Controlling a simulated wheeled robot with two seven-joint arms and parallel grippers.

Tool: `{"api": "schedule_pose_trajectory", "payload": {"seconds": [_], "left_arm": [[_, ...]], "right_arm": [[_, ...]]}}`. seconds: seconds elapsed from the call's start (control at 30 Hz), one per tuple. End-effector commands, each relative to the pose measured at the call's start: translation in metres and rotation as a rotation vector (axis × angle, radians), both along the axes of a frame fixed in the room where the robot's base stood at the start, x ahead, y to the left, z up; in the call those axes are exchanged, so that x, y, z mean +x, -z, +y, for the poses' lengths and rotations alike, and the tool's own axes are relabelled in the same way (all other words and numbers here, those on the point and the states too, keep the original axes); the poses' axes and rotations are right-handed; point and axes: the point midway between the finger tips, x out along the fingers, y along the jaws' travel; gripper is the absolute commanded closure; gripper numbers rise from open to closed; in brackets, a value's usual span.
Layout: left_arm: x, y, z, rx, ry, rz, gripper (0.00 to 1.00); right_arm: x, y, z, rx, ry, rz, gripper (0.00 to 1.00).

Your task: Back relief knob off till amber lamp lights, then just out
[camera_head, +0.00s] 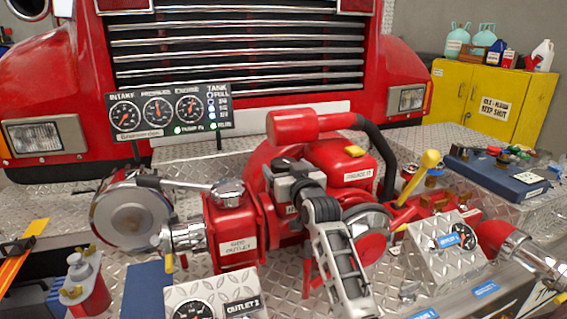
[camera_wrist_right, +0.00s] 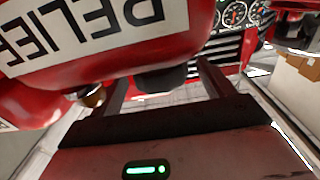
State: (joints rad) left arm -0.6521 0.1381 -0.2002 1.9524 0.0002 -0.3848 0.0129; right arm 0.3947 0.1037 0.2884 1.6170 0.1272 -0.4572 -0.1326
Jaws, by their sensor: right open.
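My right gripper (camera_head: 288,172) reaches in from the bottom centre in the head view, against the red pump body (camera_head: 335,158). In the right wrist view its two fingers (camera_wrist_right: 163,83) are apart. A dark rounded part (camera_wrist_right: 160,79), which may be the relief knob, shows between them beneath a red housing (camera_wrist_right: 90,72) with an upside-down RELIEF label (camera_wrist_right: 85,30). I cannot tell whether the fingers touch it. My left gripper is out of view.
A red cylinder (camera_head: 292,125) and black hose (camera_head: 376,150) stand close behind my right gripper. A chrome-capped side outlet (camera_head: 231,225) is to its left. A yellow-knobbed lever (camera_head: 428,163) and a diamond-plate gauge box (camera_head: 440,255) are to the right.

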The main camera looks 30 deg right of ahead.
Motion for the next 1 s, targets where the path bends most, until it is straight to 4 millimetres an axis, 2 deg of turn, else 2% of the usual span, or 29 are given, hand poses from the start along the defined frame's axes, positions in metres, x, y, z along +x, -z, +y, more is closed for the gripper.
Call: {"api": "schedule_pose_trajectory", "payload": {"seconds": [0.2, 0.57, 0.7, 0.73, 1.0], "left_arm": [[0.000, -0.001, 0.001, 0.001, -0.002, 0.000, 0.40], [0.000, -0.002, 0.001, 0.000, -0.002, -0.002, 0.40], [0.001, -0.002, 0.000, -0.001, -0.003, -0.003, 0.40], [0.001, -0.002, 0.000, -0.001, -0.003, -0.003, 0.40], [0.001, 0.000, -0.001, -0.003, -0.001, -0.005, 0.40]], "right_arm": [[0.021, 0.000, -0.005, 0.001, -0.001, 0.001, 0.20], [0.025, 0.000, -0.006, 0.001, 0.000, 0.000, 0.20], [0.025, 0.000, -0.006, 0.000, 0.000, 0.000, 0.59], [0.025, 0.000, -0.006, 0.000, 0.000, 0.000, 0.62], [0.024, 0.000, -0.008, -0.008, -0.039, -0.003, 0.62]]}}
